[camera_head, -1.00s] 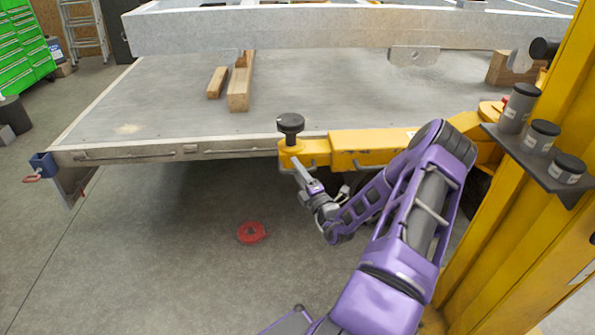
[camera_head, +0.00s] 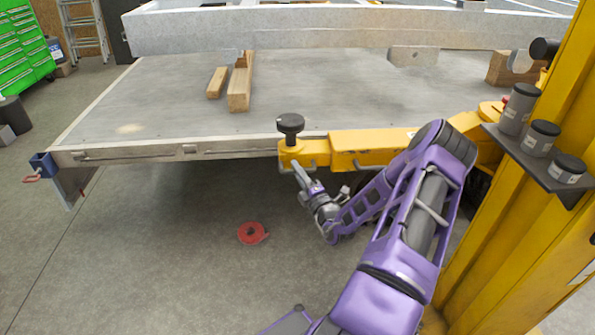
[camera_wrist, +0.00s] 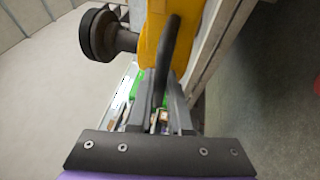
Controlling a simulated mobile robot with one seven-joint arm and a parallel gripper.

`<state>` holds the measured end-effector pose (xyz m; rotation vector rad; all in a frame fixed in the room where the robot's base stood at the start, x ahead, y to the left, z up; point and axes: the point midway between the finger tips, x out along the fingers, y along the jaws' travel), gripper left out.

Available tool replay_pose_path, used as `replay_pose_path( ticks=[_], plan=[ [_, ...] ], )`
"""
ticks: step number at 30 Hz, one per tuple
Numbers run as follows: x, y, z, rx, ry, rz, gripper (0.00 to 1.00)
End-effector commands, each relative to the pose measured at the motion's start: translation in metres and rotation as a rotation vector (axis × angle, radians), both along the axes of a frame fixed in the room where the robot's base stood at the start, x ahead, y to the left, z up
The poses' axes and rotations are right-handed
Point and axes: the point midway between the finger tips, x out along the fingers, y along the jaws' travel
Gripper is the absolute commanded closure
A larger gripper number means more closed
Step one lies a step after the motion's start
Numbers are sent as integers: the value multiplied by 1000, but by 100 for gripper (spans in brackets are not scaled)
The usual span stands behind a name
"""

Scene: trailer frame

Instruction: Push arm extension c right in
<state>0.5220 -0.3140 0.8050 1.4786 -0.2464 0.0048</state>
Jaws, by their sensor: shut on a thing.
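The yellow lift arm (camera_head: 375,140) runs from the yellow post at right to an end head (camera_head: 297,155) beside the trailer frame's side rail. I take its outer part as arm extension c; no label is readable. A dark round pad (camera_head: 290,124) stands on the head and also shows in the wrist view (camera_wrist: 105,35). A dark handle (camera_wrist: 168,60) sticks out from the yellow end. My gripper (camera_head: 300,172) is at the head's near lower side. Its jaws (camera_wrist: 162,100) are shut on the handle, whose gripped part is partly hidden.
The grey trailer deck (camera_head: 180,95) lies behind the arm, with wooden blocks (camera_head: 239,88) on it and a metal beam (camera_head: 330,28) above. A red disc (camera_head: 252,232) lies on the open floor. The yellow post (camera_head: 520,230) carries a shelf of dark-capped cylinders (camera_head: 542,135).

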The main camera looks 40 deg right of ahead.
Motion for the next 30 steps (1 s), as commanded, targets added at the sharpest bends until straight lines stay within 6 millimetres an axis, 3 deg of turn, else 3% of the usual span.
replay_pose_path(
  ticks=[20,30],
  plan=[
    [-1,-1,0,0,-1,-1,100],
    [-26,-45,1,-4,1,-13,100]
  ],
)
